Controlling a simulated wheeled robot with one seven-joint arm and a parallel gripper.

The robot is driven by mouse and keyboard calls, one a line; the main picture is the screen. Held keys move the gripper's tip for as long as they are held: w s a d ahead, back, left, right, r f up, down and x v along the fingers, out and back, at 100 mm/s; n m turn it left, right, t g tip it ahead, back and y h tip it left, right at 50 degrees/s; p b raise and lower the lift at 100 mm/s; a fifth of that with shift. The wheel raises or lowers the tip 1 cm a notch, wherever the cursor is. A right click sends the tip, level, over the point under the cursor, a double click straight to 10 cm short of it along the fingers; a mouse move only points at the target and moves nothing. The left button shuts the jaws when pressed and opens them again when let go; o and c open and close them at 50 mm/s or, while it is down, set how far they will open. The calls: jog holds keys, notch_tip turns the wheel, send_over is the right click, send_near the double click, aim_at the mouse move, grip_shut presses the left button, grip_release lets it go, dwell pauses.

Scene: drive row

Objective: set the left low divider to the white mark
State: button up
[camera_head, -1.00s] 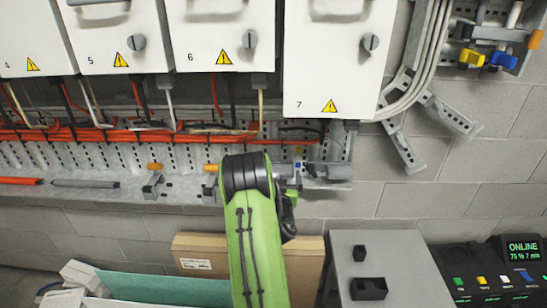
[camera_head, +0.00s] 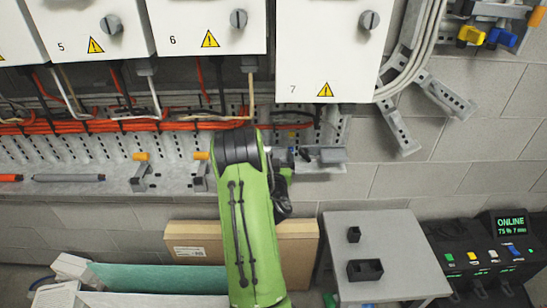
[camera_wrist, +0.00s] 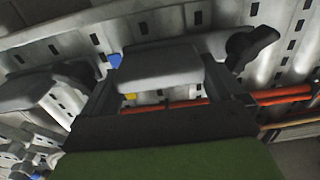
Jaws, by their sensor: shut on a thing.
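My gripper (camera_wrist: 160,80) is shut on a grey divider (camera_wrist: 158,66) in the wrist view, with one dark finger on each side of it. A dark knob (camera_wrist: 252,46) shows just right of it. A blue mark (camera_wrist: 115,60) and a yellow mark (camera_wrist: 128,96) lie near the fingers. Another grey divider (camera_wrist: 45,86) stands to the left, apart. In the head view my gripper (camera_head: 284,160) is at the perforated rail, largely hidden by my green arm. Orange-topped brackets (camera_head: 141,172) stand left of it. I cannot make out a white mark.
White cabinets (camera_head: 205,25) hang above the rail, with orange cables (camera_head: 100,127) below them. A grey stand (camera_head: 385,235), a cardboard box (camera_head: 290,235) and a console (camera_head: 490,255) are below. A grey tube (camera_head: 70,178) lies on the rail at left.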

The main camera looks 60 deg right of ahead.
notch_tip(320, 180, up, 3)
jog(key=p, duration=0.3)
jog(key=shift+r, duration=0.15)
jog(key=o, duration=1.1)
jog(key=shift+f, duration=0.2)
